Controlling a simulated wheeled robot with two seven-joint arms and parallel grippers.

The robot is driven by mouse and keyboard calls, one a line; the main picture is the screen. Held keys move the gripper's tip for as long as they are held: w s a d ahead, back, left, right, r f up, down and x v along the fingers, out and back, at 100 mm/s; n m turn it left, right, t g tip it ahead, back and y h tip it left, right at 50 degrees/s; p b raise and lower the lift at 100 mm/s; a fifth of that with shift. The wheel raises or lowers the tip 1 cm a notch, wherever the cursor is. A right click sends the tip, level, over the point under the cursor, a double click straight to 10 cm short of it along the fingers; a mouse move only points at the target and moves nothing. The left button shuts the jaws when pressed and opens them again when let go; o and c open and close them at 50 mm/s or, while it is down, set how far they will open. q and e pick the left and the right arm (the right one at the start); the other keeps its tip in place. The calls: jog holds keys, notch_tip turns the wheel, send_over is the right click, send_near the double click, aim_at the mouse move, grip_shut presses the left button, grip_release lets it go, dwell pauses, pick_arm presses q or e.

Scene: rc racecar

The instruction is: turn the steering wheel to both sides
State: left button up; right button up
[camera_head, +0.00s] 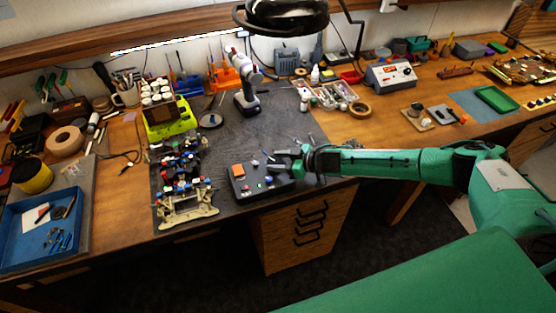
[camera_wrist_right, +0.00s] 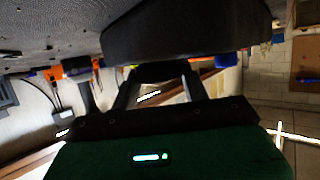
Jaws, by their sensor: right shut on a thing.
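A dark control box (camera_head: 250,192) with an orange part and small coloured buttons sits at the front edge of the dark mat. My right gripper (camera_head: 283,161) reaches in from the right at its back right corner. In the right wrist view, a large black rounded piece (camera_wrist_right: 185,32), which looks like the steering wheel, fills the top. The two fingers of my right gripper (camera_wrist_right: 158,75) are shut on its lower edge. In the head view the wheel is too small and covered to make out clearly. The racecar chassis (camera_head: 182,178) stands left of the box. My left gripper is out of view.
A cordless drill (camera_head: 246,100) stands behind the box, and a lime-green unit (camera_head: 170,122) behind the car. A blue tray (camera_head: 45,235) lies at the far left. Bench wood between car and blue tray is clear.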

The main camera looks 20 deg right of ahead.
jog(key=shift+w+n+g+y, duration=0.1)
jog(key=shift+n+g+y, duration=0.5)
jog(key=shift+n+g, duration=0.7)
jog(key=o, duration=1)
jog(key=shift+d+r+b, duration=0.1)
jog(key=shift+d+b, duration=0.3)
jog(key=shift+d, duration=0.1)
jog(key=b+v, duration=0.3)
jog(key=v, duration=1)
jog(key=shift+a, duration=0.1)
